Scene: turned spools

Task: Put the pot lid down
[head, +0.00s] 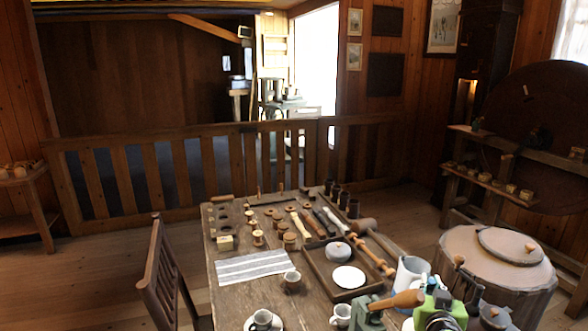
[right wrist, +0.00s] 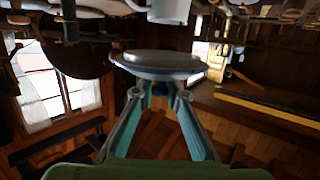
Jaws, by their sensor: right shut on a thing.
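The pot lid (right wrist: 157,66) is a round grey disc with a paler rim, seen nearly edge-on in the right wrist view. My right gripper (right wrist: 160,95) is shut on it, the fingertips meeting at its near side. I cannot tell whether they grip the knob or the rim. The lid is held above the table items, and this view is upside down. In the head view my right gripper (head: 439,305) is at the bottom, right of centre, over the table's near right part; the held lid is hard to pick out there. My left gripper is not in view.
The table (head: 222,258) is crowded with turned wooden pieces. A wooden tray (head: 318,268) holds a grey knobbed lid (head: 336,252) and a white disc (head: 348,278). A white jug (head: 410,270) stands close to my right gripper. A striped cloth (head: 253,267) lies on the left.

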